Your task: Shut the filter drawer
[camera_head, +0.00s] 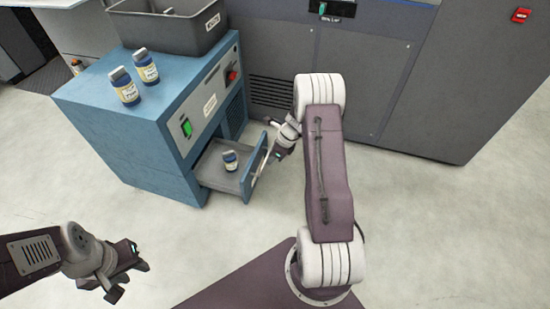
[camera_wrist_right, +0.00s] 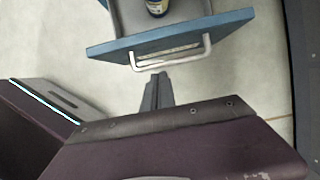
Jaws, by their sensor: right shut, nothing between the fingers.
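The filter drawer (camera_head: 210,178) stands pulled out low on the front of the blue cabinet (camera_head: 120,125). Its blue front panel with a pale bar handle also shows in the right wrist view (camera_wrist_right: 115,48). A small dark bottle with a cream label (camera_head: 230,161) stands inside the drawer. My right gripper (camera_wrist_right: 157,78) is shut and empty, its fingertips just short of the drawer handle (camera_wrist_right: 172,60), with a small gap visible. In the head view the right fingertips are partly hidden beside the drawer front.
Two labelled bottles (camera_head: 125,87) (camera_head: 146,66) and a grey bin (camera_head: 165,33) stand on the cabinet top. A large grey machine (camera_head: 430,90) stands behind and to the right. The pale floor (camera_head: 420,220) is clear around the drawer.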

